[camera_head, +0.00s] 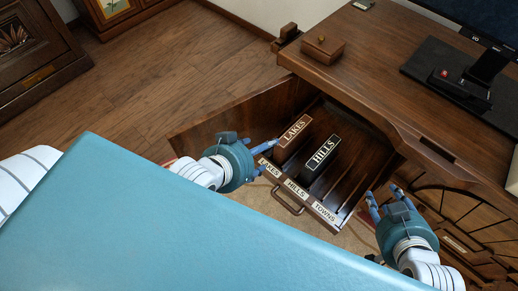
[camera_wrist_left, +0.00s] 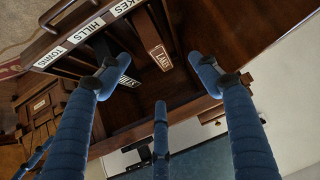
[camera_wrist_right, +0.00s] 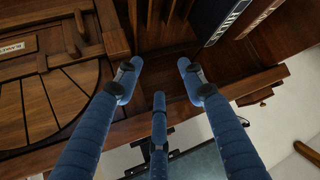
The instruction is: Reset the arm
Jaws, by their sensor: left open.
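My left gripper (camera_head: 268,149) is at the left front corner of an open drawer, close to the block labelled LAKES (camera_head: 293,131). Its fingers (camera_wrist_left: 160,90) are spread with nothing between them in the left wrist view. My right gripper (camera_head: 380,198) is off the drawer's right front corner, in front of the desk. Its blue fingers (camera_wrist_right: 155,85) are also spread and empty in the right wrist view. The LAKES block and the block labelled HILLS (camera_head: 322,155) stand in the drawer's slots. The slot behind the TOWNS label (camera_head: 325,212) looks empty.
The drawer front has a handle (camera_head: 288,205) and several labels. The desk (camera_head: 372,62) carries a small wooden box (camera_head: 323,48), a monitor stand (camera_head: 468,85) and a small red-topped item (camera_head: 444,74). Wooden floor (camera_head: 180,75) is clear to the left.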

